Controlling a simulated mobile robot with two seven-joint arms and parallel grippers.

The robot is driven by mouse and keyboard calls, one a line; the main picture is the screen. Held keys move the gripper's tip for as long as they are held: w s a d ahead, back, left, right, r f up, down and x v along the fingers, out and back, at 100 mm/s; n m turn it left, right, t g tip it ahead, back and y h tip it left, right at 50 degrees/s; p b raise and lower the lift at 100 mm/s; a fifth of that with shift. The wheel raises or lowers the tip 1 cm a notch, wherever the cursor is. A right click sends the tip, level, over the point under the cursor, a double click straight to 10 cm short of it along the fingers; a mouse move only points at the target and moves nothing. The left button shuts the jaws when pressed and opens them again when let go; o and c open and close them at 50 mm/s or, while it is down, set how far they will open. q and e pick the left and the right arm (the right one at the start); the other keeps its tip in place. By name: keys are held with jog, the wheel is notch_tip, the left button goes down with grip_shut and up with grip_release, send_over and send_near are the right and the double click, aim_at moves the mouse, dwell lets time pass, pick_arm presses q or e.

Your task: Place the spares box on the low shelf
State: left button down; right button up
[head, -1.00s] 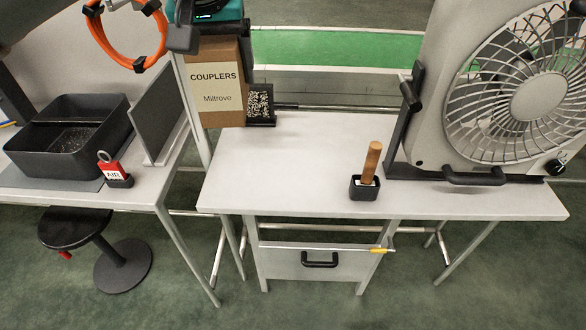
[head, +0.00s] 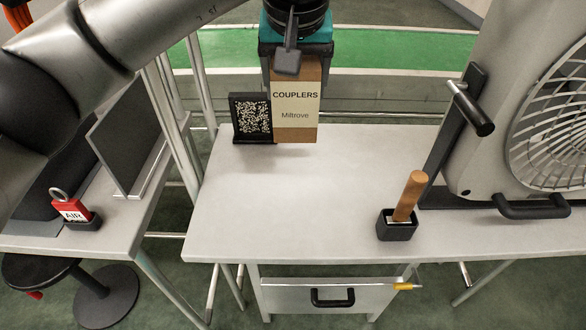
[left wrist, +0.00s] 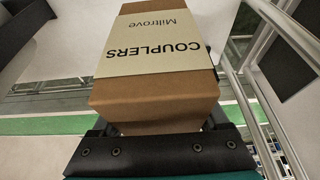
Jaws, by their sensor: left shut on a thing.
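The spares box is a brown cardboard box (head: 297,128) with a cream label reading COUPLERS, Miltrove. My left gripper (head: 296,62) comes down from above and is shut on its top. The box is upright at the back of the grey table (head: 270,200), just right of a black code stand; I cannot tell whether its base touches the tabletop. In the left wrist view the box (left wrist: 155,95) fills the middle, in front of the dark gripper body (left wrist: 160,155). I cannot make out a low shelf. My right gripper is not in view.
The code stand (head: 252,118) is close beside the box. A wooden-handled tool (head: 410,195) stands in a black holder (head: 397,226) near the table's front. A large fan (head: 500,100) occupies the right. A grey panel (head: 133,130) stands left. The table's middle is clear.

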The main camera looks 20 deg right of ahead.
pick_arm(q)
jog(key=shift+f+b, duration=2.1)
jog(key=shift+f, duration=6.6)
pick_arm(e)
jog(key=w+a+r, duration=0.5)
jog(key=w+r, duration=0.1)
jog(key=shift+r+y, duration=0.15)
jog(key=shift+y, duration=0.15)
pick_arm(q)
jog(key=shift+f, duration=0.15)
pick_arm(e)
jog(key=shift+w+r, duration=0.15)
pick_arm(q)
grip_release()
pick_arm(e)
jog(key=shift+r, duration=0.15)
